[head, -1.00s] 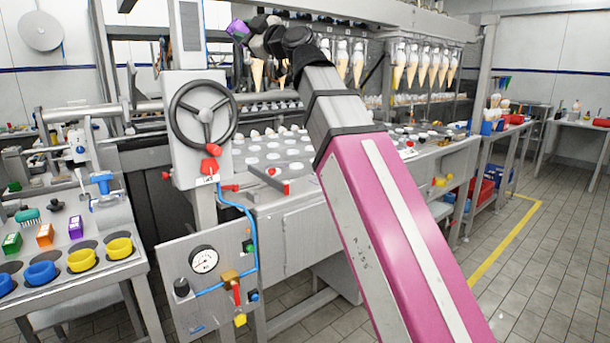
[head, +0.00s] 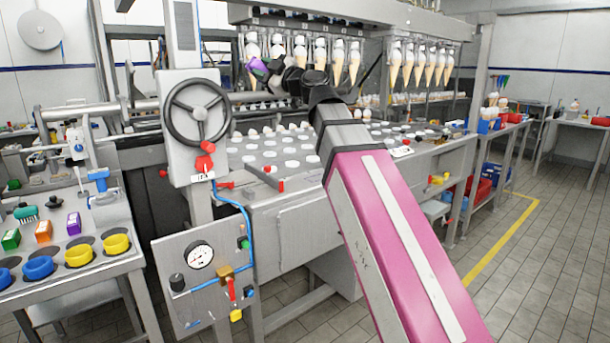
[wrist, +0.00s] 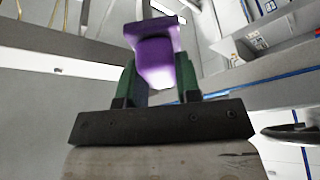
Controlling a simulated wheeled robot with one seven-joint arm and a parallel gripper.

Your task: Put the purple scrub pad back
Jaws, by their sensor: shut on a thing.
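The purple scrub pad (wrist: 160,62) is between the two green fingers of my gripper (wrist: 157,78) in the wrist view. It has a wide flat top and a narrower body in the grip. My gripper is shut on it. In the head view the pad (head: 258,68) is small, held in the air in front of the hanging cones, above the machine's bed. My gripper (head: 268,70) is dark and hard to make out there. Several blocks stand on the left table, among them a purple one (head: 74,223), an orange one (head: 43,231) and a green one (head: 11,239).
A row of ice-cream cones (head: 337,62) hangs close behind my gripper. A black handwheel (head: 197,112) stands to its left. The machine bed (head: 265,157) below carries several white caps. The left table (head: 110,222) holds yellow and blue rings. Grey floor is free at the right.

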